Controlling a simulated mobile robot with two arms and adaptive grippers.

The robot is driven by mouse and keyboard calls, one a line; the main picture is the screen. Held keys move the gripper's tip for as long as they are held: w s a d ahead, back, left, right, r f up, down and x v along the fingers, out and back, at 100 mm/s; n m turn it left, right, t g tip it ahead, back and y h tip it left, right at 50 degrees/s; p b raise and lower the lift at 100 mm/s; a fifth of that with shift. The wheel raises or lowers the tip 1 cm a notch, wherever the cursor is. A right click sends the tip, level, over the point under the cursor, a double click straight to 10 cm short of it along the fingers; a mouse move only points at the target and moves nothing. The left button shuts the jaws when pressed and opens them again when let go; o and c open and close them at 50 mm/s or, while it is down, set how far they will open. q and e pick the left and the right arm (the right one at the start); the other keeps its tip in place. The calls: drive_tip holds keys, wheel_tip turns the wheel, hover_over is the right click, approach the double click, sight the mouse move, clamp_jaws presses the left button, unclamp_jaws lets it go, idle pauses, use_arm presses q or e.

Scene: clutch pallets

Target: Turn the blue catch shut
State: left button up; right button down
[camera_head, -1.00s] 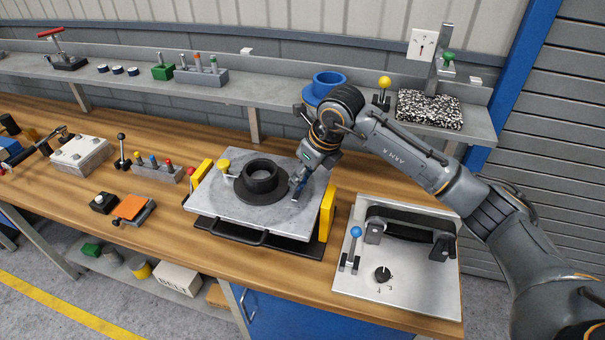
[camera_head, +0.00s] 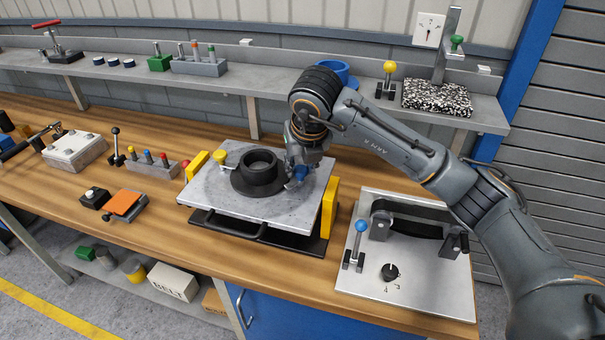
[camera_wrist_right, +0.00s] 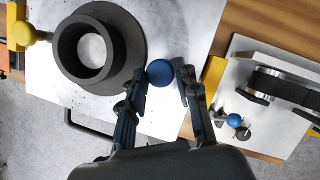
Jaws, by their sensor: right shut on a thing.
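The blue catch shows as a round blue knob (camera_wrist_right: 160,73) in the right wrist view, at the right side of the black flanged ring (camera_wrist_right: 95,48). My right gripper (camera_wrist_right: 166,76) is shut on this knob, one finger on each side. In the head view my right gripper (camera_head: 298,180) is low over the right part of the grey plate (camera_head: 215,207), beside the black ring (camera_head: 259,170). The catch's lower part and its angle are hidden under the gripper. A yellow-knobbed catch (camera_head: 220,158) stands at the plate's left. My left gripper is not in view.
Yellow blocks (camera_head: 329,207) flank the plate. A silver panel (camera_head: 425,292) with a blue-knobbed lever (camera_head: 361,227) and a black dial (camera_head: 389,272) lies to the right. A raised shelf (camera_head: 240,85) runs behind. Levers and blocks crowd the bench's left.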

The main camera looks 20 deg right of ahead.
drive_tip(key=m+b, duration=0.1)
drive_tip(key=m, duration=0.1)
drive_tip(key=m+h+b, duration=0.1)
drive_tip(key=shift+a+f+m, duration=0.15)
drive_tip(key=shift+a+m, duration=0.05)
drive_tip(key=shift+m, duration=0.2)
drive_tip(key=shift+w+m+g+h+b, duration=0.1)
drive_tip(key=shift+m+g+h+b, duration=0.3)
drive_tip(key=shift+m, duration=0.5)
drive_tip(key=m, duration=0.1)
drive_tip(key=m+h, duration=0.1)
drive_tip(key=shift+a+r+m+p, duration=0.1)
drive_tip(key=shift+r+m+p, duration=0.2)
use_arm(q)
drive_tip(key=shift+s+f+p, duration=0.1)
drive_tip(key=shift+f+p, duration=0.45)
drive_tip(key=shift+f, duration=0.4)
use_arm(e)
drive_tip(key=shift+w+f+m+g+h, duration=0.1)
drive_tip(key=shift+m+g+h, duration=0.4)
drive_tip(key=shift+m, duration=0.7)
drive_tip(key=shift+m, duration=0.3)
drive_tip(key=c, duration=1)
unclamp_jaws()
drive_tip(key=shift+f, duration=0.1)
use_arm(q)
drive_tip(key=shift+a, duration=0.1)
